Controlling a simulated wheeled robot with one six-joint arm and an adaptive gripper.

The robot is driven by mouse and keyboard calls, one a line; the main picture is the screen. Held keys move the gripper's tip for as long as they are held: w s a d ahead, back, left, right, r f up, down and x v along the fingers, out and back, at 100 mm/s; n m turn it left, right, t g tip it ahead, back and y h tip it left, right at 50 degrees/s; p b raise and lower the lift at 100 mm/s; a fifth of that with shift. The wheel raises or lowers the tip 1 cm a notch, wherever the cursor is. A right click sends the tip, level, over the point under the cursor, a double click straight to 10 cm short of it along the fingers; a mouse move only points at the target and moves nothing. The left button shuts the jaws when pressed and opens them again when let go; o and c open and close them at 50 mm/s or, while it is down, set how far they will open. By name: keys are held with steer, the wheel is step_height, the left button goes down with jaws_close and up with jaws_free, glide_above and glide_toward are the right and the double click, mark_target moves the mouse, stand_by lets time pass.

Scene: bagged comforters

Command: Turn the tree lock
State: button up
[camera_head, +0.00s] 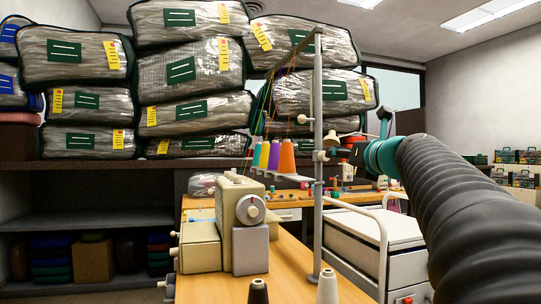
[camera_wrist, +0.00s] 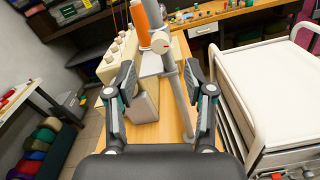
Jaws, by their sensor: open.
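The thread tree is a tall grey pole (camera_head: 317,215) standing beside the cream sewing machine (camera_head: 225,225) on the wooden table. In the wrist view the pole (camera_wrist: 183,108) rises at a slant between my fingers. A pale round knob (camera_wrist: 160,42), which looks like the tree lock, sits on the pole beyond my fingertips. My gripper (camera_wrist: 160,76) is open and empty, one finger on each side of the pole's line, and I see no contact with the knob. In the head view my gripper (camera_head: 345,153) is small and partly hidden, just right of the pole.
Thread cones, including an orange one (camera_head: 287,156), stand on the tree's holder close by. A white-topped cart (camera_wrist: 265,85) with a metal rail stands to the right. Bagged comforters (camera_head: 195,70) are stacked behind.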

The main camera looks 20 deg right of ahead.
steer(key=w+p, duration=0.1)
steer(key=w, duration=0.8)
steer(key=shift+a, duration=0.15)
jaws_close()
